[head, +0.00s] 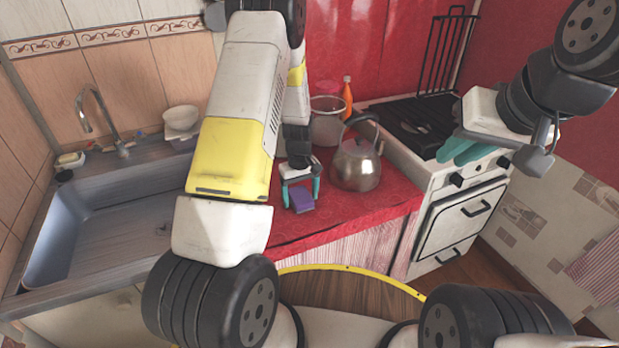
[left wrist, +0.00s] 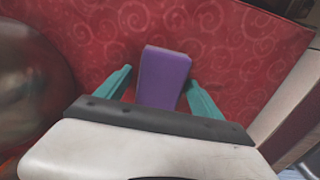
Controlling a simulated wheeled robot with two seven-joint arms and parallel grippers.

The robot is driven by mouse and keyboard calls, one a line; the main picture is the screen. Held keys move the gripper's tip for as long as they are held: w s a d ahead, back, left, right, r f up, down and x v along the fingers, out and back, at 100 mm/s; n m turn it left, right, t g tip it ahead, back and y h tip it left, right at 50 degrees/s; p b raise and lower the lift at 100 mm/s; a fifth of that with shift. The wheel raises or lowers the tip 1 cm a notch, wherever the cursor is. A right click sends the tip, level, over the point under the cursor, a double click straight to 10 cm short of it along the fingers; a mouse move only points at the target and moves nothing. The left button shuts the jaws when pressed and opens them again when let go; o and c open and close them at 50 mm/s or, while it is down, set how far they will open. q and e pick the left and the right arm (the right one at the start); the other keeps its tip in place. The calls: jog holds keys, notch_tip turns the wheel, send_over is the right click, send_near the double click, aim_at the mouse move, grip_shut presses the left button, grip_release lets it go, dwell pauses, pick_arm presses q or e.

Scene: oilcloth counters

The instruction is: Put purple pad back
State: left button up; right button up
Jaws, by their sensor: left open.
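The purple pad (head: 301,199) lies on the red oilcloth counter (head: 378,203), near its front edge. My left gripper (head: 301,188) is open, with its teal fingers on either side of the pad. In the left wrist view the pad (left wrist: 162,78) stands between the two fingertips of the left gripper (left wrist: 160,88), with a gap at each side. My right gripper (head: 466,148) is at the right over the stove, with teal fingers; how far they are apart is unclear.
A metal kettle (head: 357,165) stands just right of my left gripper. Behind it are a clear container (head: 326,128) and an orange bottle (head: 347,100). The stove (head: 455,190) is at the right, the sink (head: 95,235) at the left with a white bowl (head: 181,118) behind.

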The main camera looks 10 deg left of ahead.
pick_arm(q)
notch_tip(320, 180, up, 12)
notch_tip(320, 180, up, 8)
jog(key=m+t, duration=0.1)
send_over(300, 195)
jog(key=s, duration=0.3)
jog(key=s+d+r+m+t+h, duration=0.1)
jog(key=s+r+m+t, duration=0.1)
jog(key=s+r, duration=0.6)
jog(key=s+d+r+m+t+h, duration=0.1)
jog(key=s+r+m+t, duration=0.2)
jog(key=s+r, duration=0.5)
jog(key=s+m, duration=0.1)
jog(key=s, duration=0.4)
jog(key=shift+s+d+r, duration=0.15)
jog(key=shift+r, duration=0.15)
